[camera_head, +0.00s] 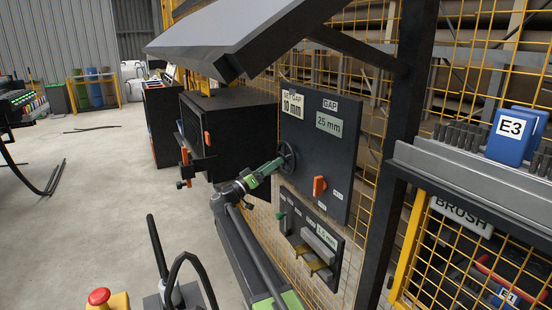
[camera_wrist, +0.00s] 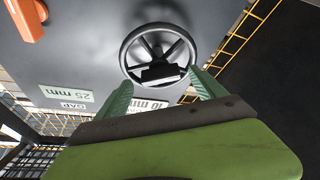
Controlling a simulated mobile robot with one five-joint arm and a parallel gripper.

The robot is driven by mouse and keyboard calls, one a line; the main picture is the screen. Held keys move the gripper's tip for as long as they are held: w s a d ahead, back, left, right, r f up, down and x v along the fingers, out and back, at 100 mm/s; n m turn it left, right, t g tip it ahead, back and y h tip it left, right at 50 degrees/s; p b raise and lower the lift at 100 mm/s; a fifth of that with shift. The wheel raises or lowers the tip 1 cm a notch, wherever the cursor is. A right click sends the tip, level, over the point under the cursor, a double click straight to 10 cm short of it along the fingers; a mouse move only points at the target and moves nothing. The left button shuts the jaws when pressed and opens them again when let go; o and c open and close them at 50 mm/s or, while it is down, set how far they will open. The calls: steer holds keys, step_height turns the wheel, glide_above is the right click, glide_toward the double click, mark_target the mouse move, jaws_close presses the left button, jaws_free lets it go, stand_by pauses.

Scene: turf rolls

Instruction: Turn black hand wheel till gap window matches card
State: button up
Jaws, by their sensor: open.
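The black hand wheel (camera_head: 289,153) is on the dark panel (camera_head: 345,160), below the card (camera_head: 292,104) reading "SET GAP 10 mm". The gap window (camera_head: 329,124) to the card's right reads 25 mm. In the wrist view the wheel (camera_wrist: 160,72) shows its round rim, spokes and a dark block at its hub. My gripper (camera_wrist: 158,82) is open, its two green fingers apart on either side of the wheel's near part. I cannot tell whether they touch it. The gripper also shows at the wheel in the head view (camera_head: 276,165). My fingers partly cover the card (camera_wrist: 147,106) in the wrist view.
An orange switch (camera_head: 319,186) sits low on the panel. A smaller panel (camera_head: 330,265) with a 1.5 mm label hangs below. A black box (camera_head: 235,130) stands left of the wheel, and a dark post (camera_head: 402,120) rises to the right. Open floor (camera_head: 100,190) lies left.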

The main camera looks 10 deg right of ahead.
steer(key=shift+x, duration=1.15)
steer(key=shift+c, duration=0.3)
jaws_close()
steer(key=shift+a, duration=0.1)
